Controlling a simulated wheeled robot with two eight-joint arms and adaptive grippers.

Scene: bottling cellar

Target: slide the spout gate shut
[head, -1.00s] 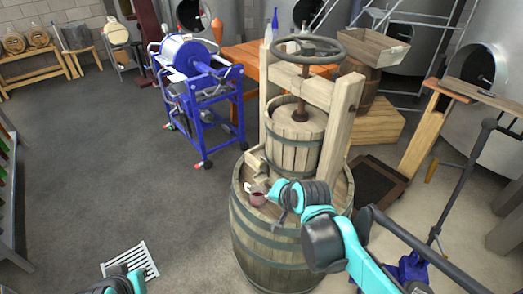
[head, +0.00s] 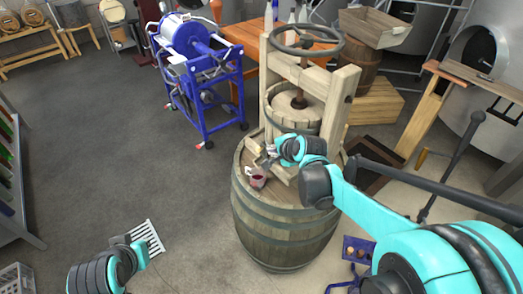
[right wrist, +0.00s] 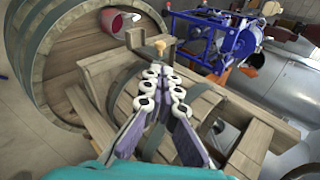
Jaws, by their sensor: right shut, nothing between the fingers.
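The wooden press (head: 340,105) stands on a barrel (head: 285,228). Its wooden spout (head: 252,146) sticks out low at the front left, partly hidden by my right gripper. In the right wrist view a small pale wooden knob (right wrist: 160,46) stands at the spout, just beyond the fingertips; it looks like the gate's handle. How far the gate is open cannot be told. My right gripper (head: 269,152) is shut and empty at the spout; its fingers also show in the right wrist view (right wrist: 158,75). My left gripper (head: 130,241) is low at the left, over the floor, its fingers unclear.
A cup of red liquid (head: 257,179) stands on the barrel top below the spout, close to my right gripper; it also shows in the right wrist view (right wrist: 115,22). A blue machine (head: 205,80) stands back left. A floor grate (head: 150,238) lies lower left. The middle-left floor is clear.

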